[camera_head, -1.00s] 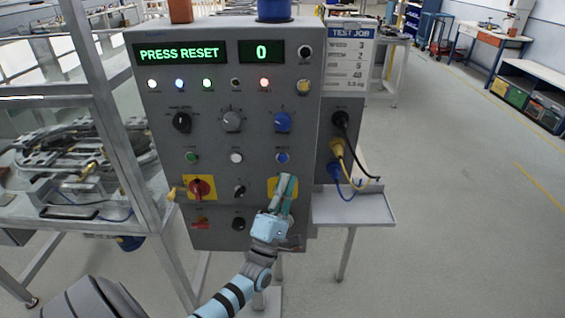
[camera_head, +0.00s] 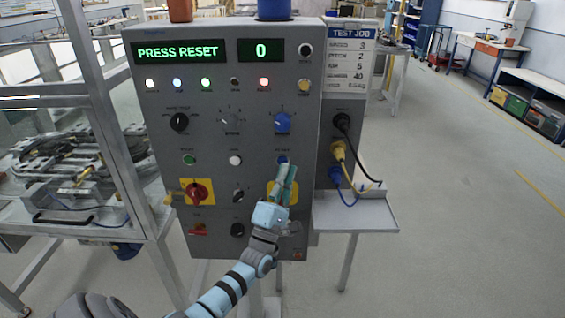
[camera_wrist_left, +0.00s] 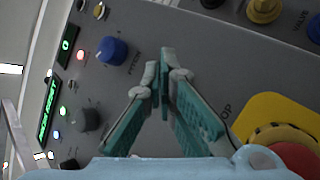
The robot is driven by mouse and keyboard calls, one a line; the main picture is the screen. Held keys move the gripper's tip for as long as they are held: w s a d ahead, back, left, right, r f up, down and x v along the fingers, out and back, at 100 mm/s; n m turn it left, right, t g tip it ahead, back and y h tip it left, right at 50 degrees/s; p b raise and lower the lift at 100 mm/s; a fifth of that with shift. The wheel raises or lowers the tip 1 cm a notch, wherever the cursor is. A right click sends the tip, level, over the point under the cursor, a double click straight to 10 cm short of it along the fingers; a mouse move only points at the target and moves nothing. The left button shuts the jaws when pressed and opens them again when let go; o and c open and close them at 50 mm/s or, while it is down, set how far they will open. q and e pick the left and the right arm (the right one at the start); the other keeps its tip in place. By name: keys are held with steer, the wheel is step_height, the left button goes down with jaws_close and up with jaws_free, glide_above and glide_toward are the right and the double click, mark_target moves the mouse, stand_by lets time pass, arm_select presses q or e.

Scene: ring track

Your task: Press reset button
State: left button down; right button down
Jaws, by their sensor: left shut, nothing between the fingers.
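The grey control panel (camera_head: 210,150) stands upright in front of me, and its green display (camera_head: 178,51) reads PRESS RESET. A small blue button (camera_head: 282,159) sits below the blue knob (camera_head: 282,122); its lower part is hidden behind my fingertips. My left gripper (camera_head: 287,168) is shut and empty, its teal fingers pointing up at the panel just below and over this button. In the left wrist view the shut fingertips (camera_wrist_left: 158,68) are in front of the panel and the button is hidden; contact cannot be told. My right gripper is not in view.
A yellow plate (camera_head: 270,188) with a red stop button (camera_wrist_left: 298,158) lies behind my fingers. A red rotary switch (camera_head: 197,192) is to the left. Cable plugs (camera_head: 338,152) and a small metal shelf (camera_head: 350,213) are at the right.

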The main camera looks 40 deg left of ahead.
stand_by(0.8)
arm_select(q)
steer(key=shift+w+a+b, duration=0.25)
steer(key=shift+w+b, duration=0.1)
steer(key=shift+b, duration=0.1)
steer(key=shift+w+a+b, duration=0.25)
steer(key=shift+w+b, duration=0.05)
steer(key=shift+b, duration=0.1)
stand_by(0.5)
stand_by(0.3)
steer(key=shift+s+d+p, duration=0.5)
steer(key=shift+s, duration=0.15)
steer(key=shift+s+d+p, duration=0.65)
steer(key=shift+s+d, duration=0.15)
steer(key=shift+s, duration=0.2)
steer(key=shift+s+d+p, duration=0.65)
steer(key=shift+s+d, duration=0.1)
steer(key=shift+s, duration=0.25)
